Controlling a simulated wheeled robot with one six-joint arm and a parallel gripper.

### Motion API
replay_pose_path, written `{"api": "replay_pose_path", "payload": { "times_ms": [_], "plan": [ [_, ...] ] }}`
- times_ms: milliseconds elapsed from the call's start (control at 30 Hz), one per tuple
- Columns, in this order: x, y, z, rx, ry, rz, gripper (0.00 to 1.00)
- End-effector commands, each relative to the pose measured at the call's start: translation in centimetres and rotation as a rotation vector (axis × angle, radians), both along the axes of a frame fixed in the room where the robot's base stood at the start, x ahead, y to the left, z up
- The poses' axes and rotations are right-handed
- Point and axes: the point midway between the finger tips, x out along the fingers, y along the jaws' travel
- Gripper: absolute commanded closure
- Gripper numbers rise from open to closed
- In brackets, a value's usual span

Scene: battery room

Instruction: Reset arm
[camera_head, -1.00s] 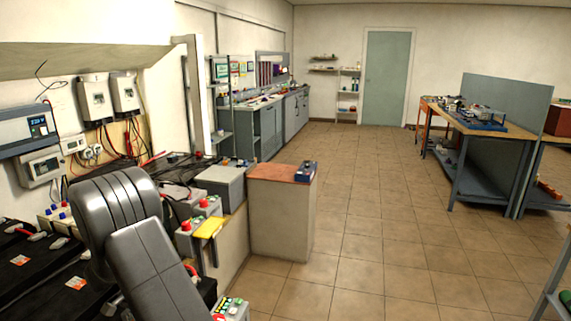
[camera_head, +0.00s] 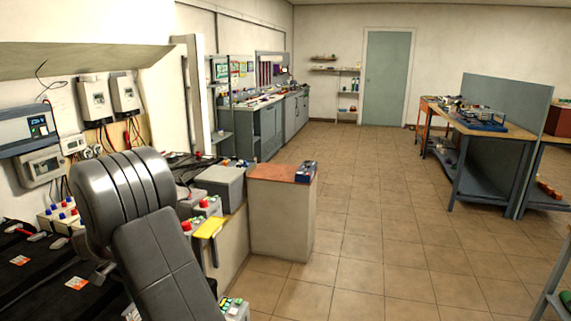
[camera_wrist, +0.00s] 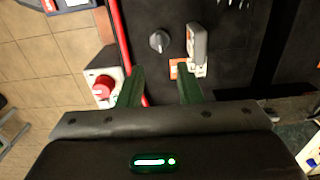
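My gripper (camera_wrist: 160,90) shows in the wrist view with its two green fingers apart and nothing between them. It is above a black panel or battery top (camera_wrist: 235,45) with a grey knob, a grey lever and an orange-and-white label. In the head view my grey arm (camera_head: 150,230) fills the lower left, and the gripper itself is not visible there.
A red button box (camera_wrist: 102,88) and a red cable (camera_wrist: 118,35) lie left of the fingers. Black batteries (camera_head: 35,265) line the lower left. A red-topped cabinet (camera_head: 282,215) stands ahead. A workbench (camera_head: 480,130) is at right. The tiled floor (camera_head: 380,230) between is clear.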

Motion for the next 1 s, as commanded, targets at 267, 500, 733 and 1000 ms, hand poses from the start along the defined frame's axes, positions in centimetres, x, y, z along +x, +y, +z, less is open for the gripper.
{"api": "replay_pose_path", "payload": {
  "times_ms": [267,500,733,1000],
  "plan": [
    [0.0,-0.1,-5.8,-0.003,0.002,0.0,0.68],
    [0.0,0.0,-9.8,0.001,-0.001,0.019,0.68],
    [0.0,0.0,-9.5,0.001,-0.001,0.212,0.68],
    [0.0,0.0,-9.5,0.001,0.001,0.432,0.68]
  ]
}}
